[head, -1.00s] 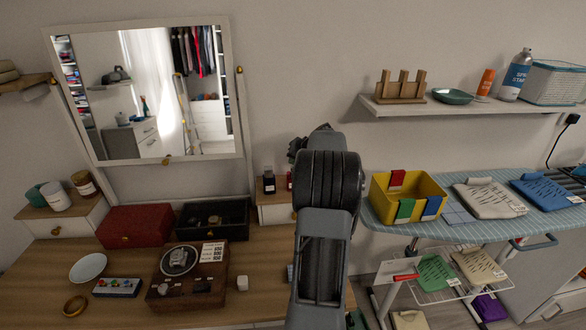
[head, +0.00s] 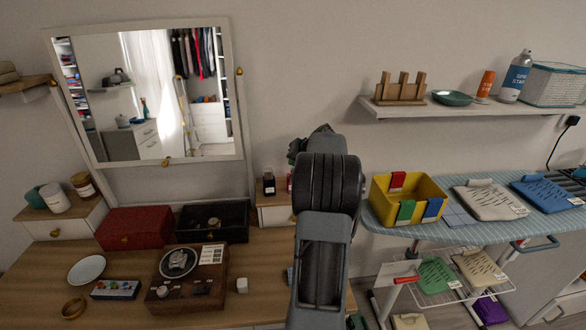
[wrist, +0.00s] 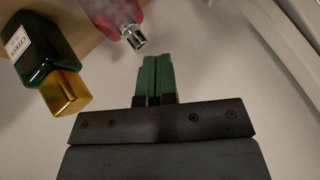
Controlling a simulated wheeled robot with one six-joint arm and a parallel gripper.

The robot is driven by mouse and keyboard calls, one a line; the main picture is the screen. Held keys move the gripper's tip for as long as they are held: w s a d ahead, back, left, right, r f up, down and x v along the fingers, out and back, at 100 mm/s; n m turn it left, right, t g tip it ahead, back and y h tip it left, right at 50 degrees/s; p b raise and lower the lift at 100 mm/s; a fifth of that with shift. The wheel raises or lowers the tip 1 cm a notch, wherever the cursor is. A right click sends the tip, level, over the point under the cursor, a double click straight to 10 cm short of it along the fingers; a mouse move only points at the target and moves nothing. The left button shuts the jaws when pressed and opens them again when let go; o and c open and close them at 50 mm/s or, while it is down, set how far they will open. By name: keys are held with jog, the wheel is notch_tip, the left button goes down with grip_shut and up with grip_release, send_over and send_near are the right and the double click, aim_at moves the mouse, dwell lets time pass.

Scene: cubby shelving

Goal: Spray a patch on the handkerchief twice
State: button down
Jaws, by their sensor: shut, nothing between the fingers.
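My gripper (wrist: 157,78), with green fingertips, is shut and empty in the wrist view. A pink bottle (wrist: 110,14) with a silver nozzle-like top is just beyond and left of the fingertips, apart from them. A dark green bottle (wrist: 32,42) with a gold cap and a white label stands further left. In the head view my arm hides the gripper; a dark bottle (head: 269,184) and part of a red one (head: 290,182) show left of the arm. A flat pale-blue checked cloth, perhaps the handkerchief (head: 457,214), lies on the ironing board (head: 410,237), right of the yellow bin.
A spray can (head: 515,78) and an orange bottle (head: 484,84) stand on the wall shelf (head: 450,107). The mirror (head: 160,95), boxes and small items fill the dresser (head: 40,275) at left.

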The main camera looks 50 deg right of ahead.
aim_at(292, 169)
jog(key=shift+r, duration=0.2)
jog(key=shift+r+p, duration=1.75)
jog(key=shift+r, duration=1.25)
dwell(0.4)
notch_tip(292, 169, up, 5)
jog(key=m+y+p, duration=0.1)
jog(key=m+p, duration=0.4)
jog(key=p, duration=0.8)
jog(key=f+m+b, duration=0.1)
jog(key=f+m, duration=0.2)
jog(key=m, duration=0.1)
jog(key=f+m+b, duration=0.2)
jog(key=f+m, duration=0.2)
jog(key=a+f+m+b, duration=0.1)
jog(key=f+m, duration=0.3)
jog(key=shift+b, duration=0.35)
